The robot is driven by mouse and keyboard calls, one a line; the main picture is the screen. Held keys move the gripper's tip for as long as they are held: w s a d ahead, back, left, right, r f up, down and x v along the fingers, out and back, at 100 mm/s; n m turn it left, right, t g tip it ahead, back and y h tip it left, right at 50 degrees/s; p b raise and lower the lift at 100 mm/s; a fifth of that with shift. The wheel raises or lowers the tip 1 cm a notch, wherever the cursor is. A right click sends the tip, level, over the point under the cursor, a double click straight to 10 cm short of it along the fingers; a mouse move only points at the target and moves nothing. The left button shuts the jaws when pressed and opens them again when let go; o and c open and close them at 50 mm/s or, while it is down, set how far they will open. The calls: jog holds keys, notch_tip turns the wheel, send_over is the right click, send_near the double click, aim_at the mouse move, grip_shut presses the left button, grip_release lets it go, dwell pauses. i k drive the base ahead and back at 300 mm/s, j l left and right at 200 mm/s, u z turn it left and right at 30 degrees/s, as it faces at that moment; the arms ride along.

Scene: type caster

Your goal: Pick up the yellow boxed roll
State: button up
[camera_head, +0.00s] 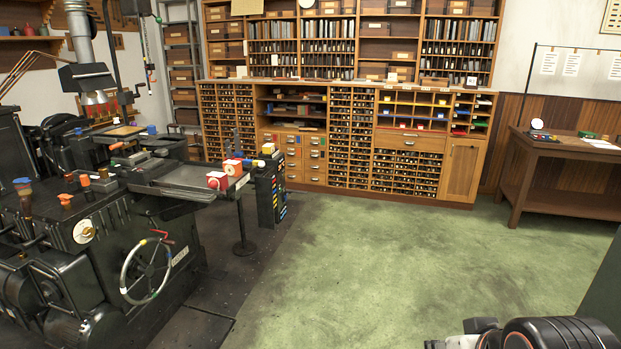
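I cannot clearly make out a yellow boxed roll. A small yellow item (268,148) shows at the right end of the black machine, near the stand with coloured strips; it is too small to tell whether it is a boxed roll. Two red boxes with round white ends, one in front (217,181) and one farther back (232,168), sit on the machine's right-hand table. Part of my arm (560,334) shows at the bottom right, far from these things. My gripper's fingers cannot be made out.
The black casting machine (110,250) with a handwheel (147,270) fills the left. A wooden cabinet (462,170) with shelves and small drawers lines the back. A wooden table (560,150) stands at the right. The green floor (370,265) between is clear.

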aim_at(268, 149)
jog(key=i, duration=2.2)
